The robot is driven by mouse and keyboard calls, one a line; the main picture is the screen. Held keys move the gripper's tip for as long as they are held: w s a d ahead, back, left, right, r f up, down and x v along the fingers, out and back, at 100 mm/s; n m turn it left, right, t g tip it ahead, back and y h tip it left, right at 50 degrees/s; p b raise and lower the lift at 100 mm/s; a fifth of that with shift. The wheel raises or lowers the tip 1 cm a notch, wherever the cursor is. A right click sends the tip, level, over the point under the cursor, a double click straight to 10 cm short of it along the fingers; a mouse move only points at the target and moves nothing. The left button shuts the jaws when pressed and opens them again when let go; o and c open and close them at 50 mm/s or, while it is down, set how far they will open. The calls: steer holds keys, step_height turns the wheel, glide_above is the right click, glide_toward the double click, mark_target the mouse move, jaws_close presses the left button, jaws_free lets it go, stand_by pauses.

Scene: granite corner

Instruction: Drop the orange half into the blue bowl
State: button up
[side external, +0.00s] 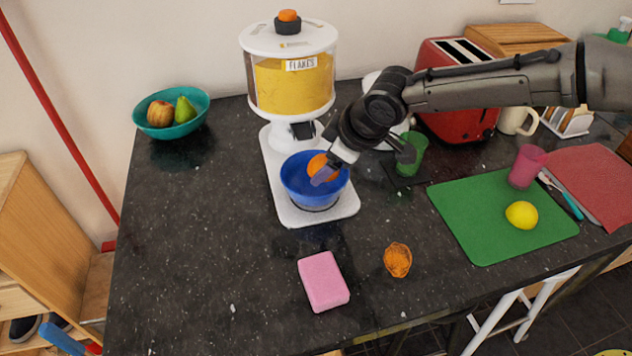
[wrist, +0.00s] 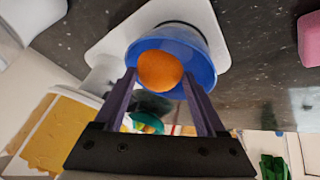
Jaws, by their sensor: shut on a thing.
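The orange half (side external: 317,163) is held between the fingers of my gripper (side external: 324,173), at the mouth of the blue bowl (side external: 295,187). In the wrist view the orange half (wrist: 160,70) shows a rounded orange side between the two fingertips, with the blue bowl (wrist: 203,62) behind it. My gripper (wrist: 158,76) is shut on it. The bowl stands upright on the white base of the flakes dispenser. I cannot tell whether the fruit touches the inside of the bowl; its cut face is not clearly seen.
The flakes dispenser (side external: 290,85) rises just behind the bowl. A pink sponge (side external: 323,281) and a small orange object (side external: 398,260) lie in front. A green cup (side external: 412,153) stands right of the bowl, and a green board (side external: 480,220) with a lemon (side external: 521,215) lies farther right.

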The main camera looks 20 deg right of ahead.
steer(key=shift+f, duration=0.15)
steer(key=o, duration=1.3)
steer(key=v, duration=1.3)
steer(key=shift+s+r, duration=0.2)
steer(key=shift+r, duration=0.15)
